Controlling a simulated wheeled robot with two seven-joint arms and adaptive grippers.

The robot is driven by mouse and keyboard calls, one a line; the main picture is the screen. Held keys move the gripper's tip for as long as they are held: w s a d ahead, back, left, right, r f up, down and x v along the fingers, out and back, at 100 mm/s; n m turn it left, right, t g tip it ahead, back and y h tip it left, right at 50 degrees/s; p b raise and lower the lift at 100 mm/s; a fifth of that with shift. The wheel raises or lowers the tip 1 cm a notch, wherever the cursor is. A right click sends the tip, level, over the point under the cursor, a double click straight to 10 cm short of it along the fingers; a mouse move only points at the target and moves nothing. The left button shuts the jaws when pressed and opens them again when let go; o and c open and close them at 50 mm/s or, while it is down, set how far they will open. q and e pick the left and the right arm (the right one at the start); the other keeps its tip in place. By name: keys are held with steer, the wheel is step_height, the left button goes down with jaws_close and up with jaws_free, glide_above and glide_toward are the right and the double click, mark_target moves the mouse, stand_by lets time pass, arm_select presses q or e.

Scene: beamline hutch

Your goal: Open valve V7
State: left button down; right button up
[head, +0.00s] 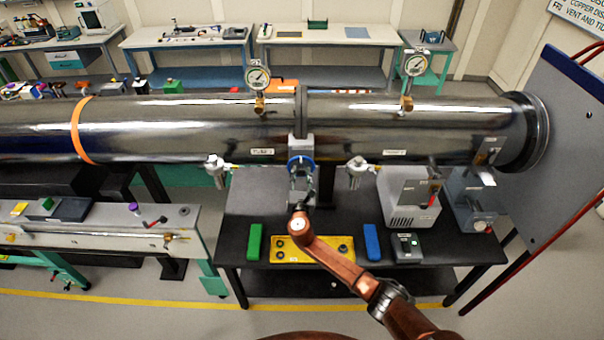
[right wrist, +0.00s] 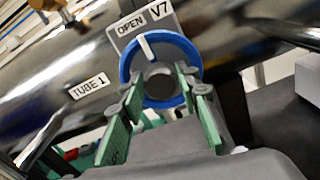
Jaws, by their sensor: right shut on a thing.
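Valve V7 has a blue ring-shaped handwheel (right wrist: 136,62) with a white mark at its upper left, just below the plate (right wrist: 158,18) reading "OPEN" and "V7". In the head view the blue handwheel (head: 300,161) sits low on the front of the large metal tube, at the joint between its two sections. My right gripper (right wrist: 160,88) is shut on the handwheel, with its green-padded fingers on either side of it. In the head view this gripper (head: 301,180) reaches up to the wheel from below. My left gripper is not in view.
The tube (head: 190,125) spans the scene, with gauges (head: 257,76) on top and white-bodied fittings (head: 357,170) below. The black table (head: 240,205) holds a yellow box (head: 285,250), green (head: 255,242) and blue (head: 372,242) blocks, and a grey instrument (head: 408,200). A panel (head: 570,150) stands right.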

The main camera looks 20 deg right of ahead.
steer(key=shift+f, duration=0.2)
steer(key=o, duration=0.8)
steer(key=shift+c, duration=0.2)
steer(key=o, duration=0.4)
steer(key=shift+r, duration=0.15)
steer(key=v, duration=1.2)
